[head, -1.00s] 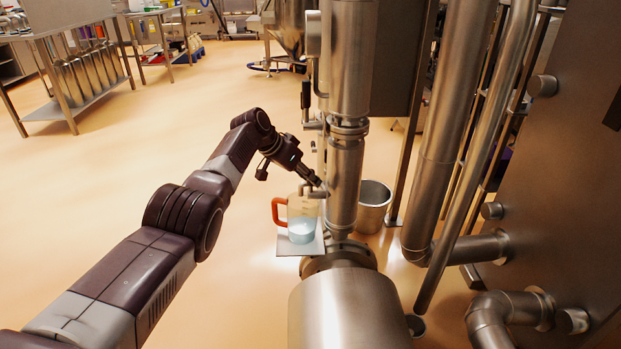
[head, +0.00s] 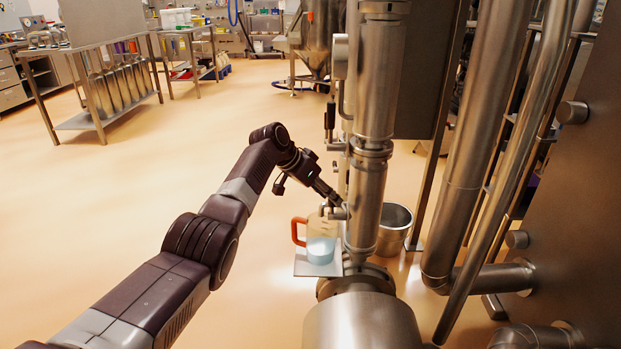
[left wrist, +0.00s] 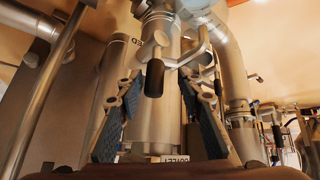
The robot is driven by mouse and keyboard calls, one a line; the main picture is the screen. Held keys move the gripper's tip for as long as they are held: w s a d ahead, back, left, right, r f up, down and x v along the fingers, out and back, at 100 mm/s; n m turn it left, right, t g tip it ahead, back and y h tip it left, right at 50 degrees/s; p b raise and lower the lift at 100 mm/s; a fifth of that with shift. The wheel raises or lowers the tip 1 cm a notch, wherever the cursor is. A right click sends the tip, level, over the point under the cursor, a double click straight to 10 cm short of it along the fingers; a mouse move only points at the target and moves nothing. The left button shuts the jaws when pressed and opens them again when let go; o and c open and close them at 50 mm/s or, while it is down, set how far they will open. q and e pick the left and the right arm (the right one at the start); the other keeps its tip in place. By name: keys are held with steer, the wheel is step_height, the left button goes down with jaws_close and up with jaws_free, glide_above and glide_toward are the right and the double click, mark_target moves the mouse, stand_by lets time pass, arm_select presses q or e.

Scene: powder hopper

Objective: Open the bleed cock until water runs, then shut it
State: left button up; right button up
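The bleed cock (head: 337,212) sticks out from the left side of the steel column, just above a clear jug (head: 320,246) with an orange handle. The jug stands on a small plate and holds pale bluish liquid. I cannot make out a running stream. My left gripper (head: 338,203) is at the cock, coming from the left. In the left wrist view its blue-padded fingers (left wrist: 165,100) are spread, with a black-gripped lever (left wrist: 155,78) between them. The lever seems clear of both pads. In the head view the gripper partly hides the cock. My right gripper is not shown.
The steel column (head: 366,200) stands right behind the cock. Another black handle (head: 330,117) sits higher on it. A steel bucket (head: 395,226) stands on the floor behind. Thick pipes (head: 468,170) fill the right. The floor at left is clear up to a steel table (head: 90,122).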

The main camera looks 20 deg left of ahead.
arm_select(q)
steer(key=v, duration=1)
steer(key=shift+a, duration=0.1)
stand_by(0.3)
